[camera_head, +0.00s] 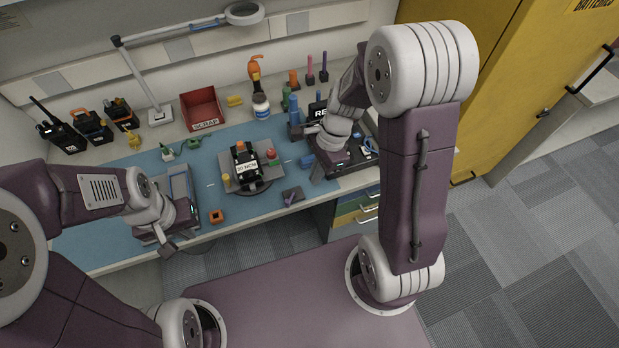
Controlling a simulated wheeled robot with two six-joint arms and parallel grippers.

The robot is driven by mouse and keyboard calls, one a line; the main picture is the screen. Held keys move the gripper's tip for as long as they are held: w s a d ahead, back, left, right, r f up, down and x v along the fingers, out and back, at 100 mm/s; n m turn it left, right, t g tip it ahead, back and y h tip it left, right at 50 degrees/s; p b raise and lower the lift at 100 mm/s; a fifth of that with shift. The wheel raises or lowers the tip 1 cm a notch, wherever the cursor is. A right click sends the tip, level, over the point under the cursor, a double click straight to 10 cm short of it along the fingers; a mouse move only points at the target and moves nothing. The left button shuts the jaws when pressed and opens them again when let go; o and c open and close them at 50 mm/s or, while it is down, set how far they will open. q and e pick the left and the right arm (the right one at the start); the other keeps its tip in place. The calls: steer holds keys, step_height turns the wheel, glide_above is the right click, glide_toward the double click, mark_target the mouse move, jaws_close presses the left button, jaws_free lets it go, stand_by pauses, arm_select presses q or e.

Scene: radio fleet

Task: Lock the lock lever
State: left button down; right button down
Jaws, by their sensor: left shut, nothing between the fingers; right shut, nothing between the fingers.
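A black radio-like device (242,160) with a white label and orange top stands in a grey fixture (262,184) at the middle of the blue mat. The fixture has a red knob (271,155) at its right and a yellow one (227,180) at its left. A small dark block with a purple lever-like part (289,199) lies just to the right front; I cannot tell which part is the lock lever. My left gripper (168,248) is shut and empty at the mat's front left, apart from the fixture. My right gripper (318,176) is shut and empty to the fixture's right.
A red SCRAP bin (202,108), bottles (260,105) and a lamp (157,115) stand along the back. Several radios (60,135) stand at the back left. An orange block (216,216) lies near the front edge. A yellow cabinet (500,75) stands right.

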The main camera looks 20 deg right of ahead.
mark_target(290, 197)
steer(key=b+x, duration=0.1)
steer(key=x, duration=0.6)
steer(key=shift+w+a+f+b, duration=0.1)
steer(key=shift+a+f+b, duration=0.2)
steer(key=shift+f+b, duration=0.05)
steer(key=shift+a+r+p, duration=0.25)
steer(key=shift+a+p, duration=0.1)
steer(key=shift+a, duration=0.85)
steer(key=shift+s+a, duration=0.25)
steer(key=shift+a, duration=0.4)
